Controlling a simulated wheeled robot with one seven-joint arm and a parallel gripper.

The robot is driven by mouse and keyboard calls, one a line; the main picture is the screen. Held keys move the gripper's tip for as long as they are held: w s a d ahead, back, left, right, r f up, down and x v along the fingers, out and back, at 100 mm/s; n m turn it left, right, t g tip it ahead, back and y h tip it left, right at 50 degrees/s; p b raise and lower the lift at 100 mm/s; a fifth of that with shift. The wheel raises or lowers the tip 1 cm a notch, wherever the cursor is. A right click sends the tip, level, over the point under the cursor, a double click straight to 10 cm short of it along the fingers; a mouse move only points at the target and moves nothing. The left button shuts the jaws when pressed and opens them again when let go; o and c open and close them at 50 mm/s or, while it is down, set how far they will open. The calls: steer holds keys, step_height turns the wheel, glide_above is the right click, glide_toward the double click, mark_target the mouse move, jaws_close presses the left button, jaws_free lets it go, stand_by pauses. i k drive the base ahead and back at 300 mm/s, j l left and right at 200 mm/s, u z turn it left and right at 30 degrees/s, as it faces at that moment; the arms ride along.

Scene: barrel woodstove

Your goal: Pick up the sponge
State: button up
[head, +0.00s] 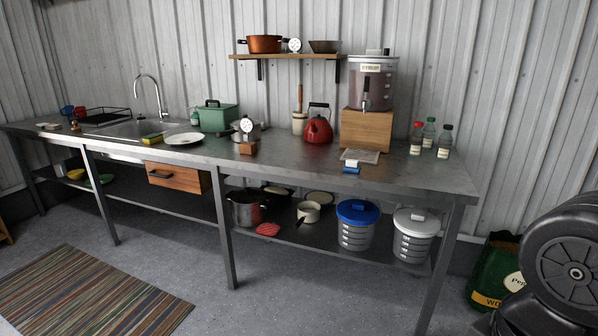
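The sponge (152,139) is a small yellow block with a dark side. It lies on the steel counter (290,160) at the front right of the sink (128,127), left of a white plate (184,139). It looks clear of the plate. No gripper fingers are in view, so I cannot see whether my gripper holds anything. Black rounded parts fill the lower right corner, far from the sponge.
A red kettle (318,130) is farther right. A striped rug (95,292) lies on the floor, which is open before the counter.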

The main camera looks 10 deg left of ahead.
mark_target(154, 138)
steer(key=i+j+u, duration=0.25)
steer(key=i+u, duration=0.95)
steer(key=i, duration=0.2)
steer(key=i+l+u, duration=0.25)
steer(key=i+u, duration=0.15)
steer(key=i+j+u, duration=0.15)
steer(key=i+u, duration=0.15)
steer(key=i, duration=0.7)
steer(key=i+u, duration=0.35)
steer(key=i, duration=0.65)
steer(key=i+j+z, duration=0.15)
steer(key=i+z, duration=0.2)
steer(key=i, duration=0.45)
